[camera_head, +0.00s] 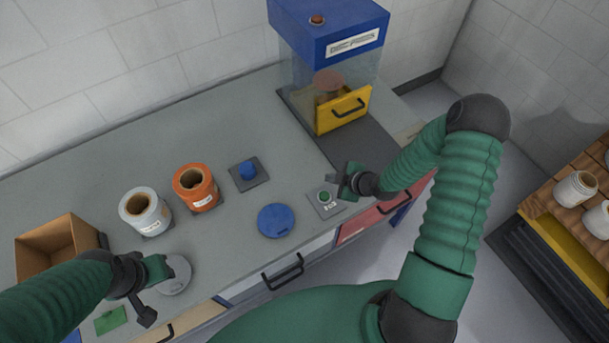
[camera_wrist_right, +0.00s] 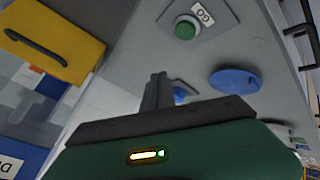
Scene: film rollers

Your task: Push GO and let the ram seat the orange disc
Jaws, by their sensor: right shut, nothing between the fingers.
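The green GO button (camera_head: 324,198) sits on a small grey plate at the table's front right; it also shows with its GO label in the right wrist view (camera_wrist_right: 186,29). My right gripper (camera_head: 343,184) is shut and empty, close beside the button plate; its closed fingers (camera_wrist_right: 157,88) show apart from the button in the wrist view. The press (camera_head: 315,38) has a blue head, clear walls and a yellow front (camera_head: 343,110) with a black handle. A reddish-brown disc shape (camera_head: 328,80) shows inside it; I cannot tell whether it is the orange disc. My left gripper (camera_head: 143,287) is at front left, its fingers unclear.
A blue round lid (camera_head: 275,221) and a blue knob on a dark plate (camera_head: 248,172) lie left of the button. Orange (camera_head: 195,188) and white (camera_head: 144,211) rollers stand further left, near a cardboard box (camera_head: 58,247). A wooden shelf (camera_head: 565,205) stands at far right.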

